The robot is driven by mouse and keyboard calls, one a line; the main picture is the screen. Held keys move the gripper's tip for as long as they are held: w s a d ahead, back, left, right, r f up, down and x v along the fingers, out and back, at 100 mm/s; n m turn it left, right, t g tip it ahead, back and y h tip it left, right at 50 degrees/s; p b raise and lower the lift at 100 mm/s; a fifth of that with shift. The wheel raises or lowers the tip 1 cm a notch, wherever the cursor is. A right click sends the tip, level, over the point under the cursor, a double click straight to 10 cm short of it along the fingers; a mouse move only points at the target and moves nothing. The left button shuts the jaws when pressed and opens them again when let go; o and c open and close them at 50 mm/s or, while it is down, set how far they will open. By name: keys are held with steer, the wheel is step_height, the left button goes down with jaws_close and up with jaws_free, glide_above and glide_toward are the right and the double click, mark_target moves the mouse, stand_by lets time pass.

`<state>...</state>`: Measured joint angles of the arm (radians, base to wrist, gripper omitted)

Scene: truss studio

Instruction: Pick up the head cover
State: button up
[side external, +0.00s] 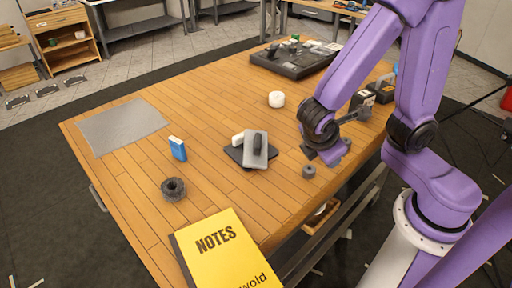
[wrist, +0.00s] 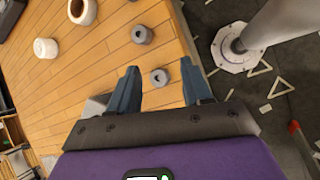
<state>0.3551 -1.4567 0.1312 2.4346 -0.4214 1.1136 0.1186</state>
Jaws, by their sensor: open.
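I cannot tell for sure which thing is the head cover. A small grey round piece with a hole (wrist: 159,77) shows between and just beyond my fingertips in the wrist view, and a similar grey piece (wrist: 142,34) lies farther up. In the side view, one small grey round piece (side external: 309,172) stands on the table near its right edge, just left of my gripper (side external: 328,157). My gripper is open and empty over the table, and its two blue-grey fingers (wrist: 155,92) are spread apart in the wrist view.
The wooden table (side external: 120,180) holds a grey block with a dark knob (side external: 256,151), a blue box (side external: 177,149), a dark ring (side external: 173,189), a white cylinder (side external: 276,99) and a yellow notebook (side external: 225,255). A black tray (side external: 290,62) sits at the back. The table's left half has free room.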

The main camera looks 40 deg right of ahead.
mark_target(258, 145)
steer(key=w+a+n+t+h, duration=0.1)
steer(key=w+h, duration=0.1)
steer(key=w+a+f+n+t+h, duration=0.1)
steer(key=w+a+t, duration=0.1)
steer(key=w+a+n+t+h, duration=0.1)
steer(key=w+h, duration=0.1)
steer(key=w, duration=0.1)
steer(key=shift+a+f+n+h, duration=0.25)
steer(key=shift+f+n+h, duration=0.05)
steer(key=shift+n, duration=0.1)
steer(key=a+f+n+t, duration=0.1)
steer(key=a+n+t, duration=0.1)
steer(key=w+a+f+n+t, duration=0.1)
steer(key=a+t, duration=0.1)
steer(key=w+a+f+n+t, duration=0.1)
steer(key=a+n+t, duration=0.1)
steer(key=shift+w+a+n+t, duration=0.2)
steer(key=shift+a+n+t, duration=0.1)
steer(key=shift+a, duration=0.05)
steer(key=shift+a+f+n+t, duration=0.25)
steer(key=shift+a+n+t, duration=0.25)
steer(key=x, duration=0.6)
steer(key=shift+w+d, duration=0.2)
steer(key=shift+w, duration=0.1)
steer(key=shift+x, duration=2.65)
steer(key=shift+s+d+f, duration=0.1)
steer(key=shift+s, duration=0.05)
jaws_close()
